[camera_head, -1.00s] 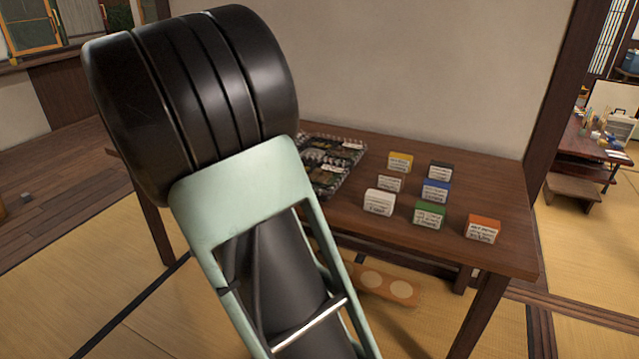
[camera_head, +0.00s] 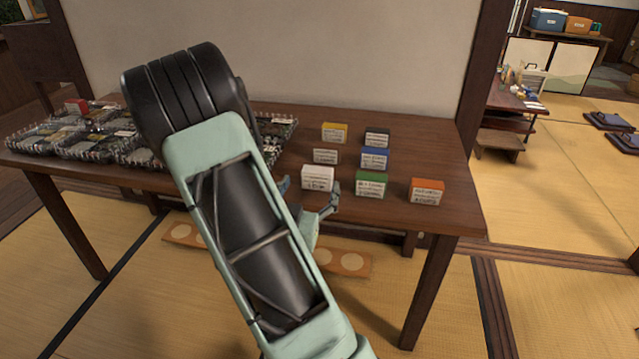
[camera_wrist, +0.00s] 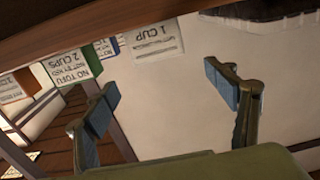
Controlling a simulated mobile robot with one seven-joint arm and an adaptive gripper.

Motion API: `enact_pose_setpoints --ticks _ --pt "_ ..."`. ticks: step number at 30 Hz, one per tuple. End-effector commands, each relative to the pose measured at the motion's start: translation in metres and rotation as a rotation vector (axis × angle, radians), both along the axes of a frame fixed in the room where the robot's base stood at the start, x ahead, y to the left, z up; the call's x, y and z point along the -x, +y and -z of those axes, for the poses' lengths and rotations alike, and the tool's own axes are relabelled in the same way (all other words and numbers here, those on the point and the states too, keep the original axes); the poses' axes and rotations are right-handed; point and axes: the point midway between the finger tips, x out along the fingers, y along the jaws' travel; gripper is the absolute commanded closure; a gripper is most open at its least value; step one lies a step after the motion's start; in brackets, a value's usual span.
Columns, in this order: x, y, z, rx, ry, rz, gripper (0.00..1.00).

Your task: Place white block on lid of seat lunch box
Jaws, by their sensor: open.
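The white block (camera_head: 318,178), with dark print on its front, stands in the front row on the table. It also shows in the wrist view (camera_wrist: 158,42), ahead of the gap between my fingers. My gripper (camera_head: 309,194) is open and empty, just in front of the white block. Both blue-padded fingers show apart in the wrist view (camera_wrist: 162,88). Several black lunch boxes with clear lids (camera_head: 60,138) cover the left half of the table. My arm hides part of them, and I cannot tell which is the seat one.
A green block (camera_head: 371,185) stands right of the white one, an orange block (camera_head: 427,192) farther right. Cream (camera_head: 326,156), blue (camera_head: 374,158), yellow (camera_head: 334,132) and black (camera_head: 377,137) blocks stand behind. A red block (camera_head: 76,105) sits among the lunch boxes. The table's (camera_head: 445,215) right front is bare.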

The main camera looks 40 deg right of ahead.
Motion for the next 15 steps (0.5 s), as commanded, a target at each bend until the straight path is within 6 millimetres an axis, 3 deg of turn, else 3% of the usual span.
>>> enact_pose_setpoints --ticks 15 --pt "-0.037 -0.046 0.010 0.001 0.000 0.002 0.22"
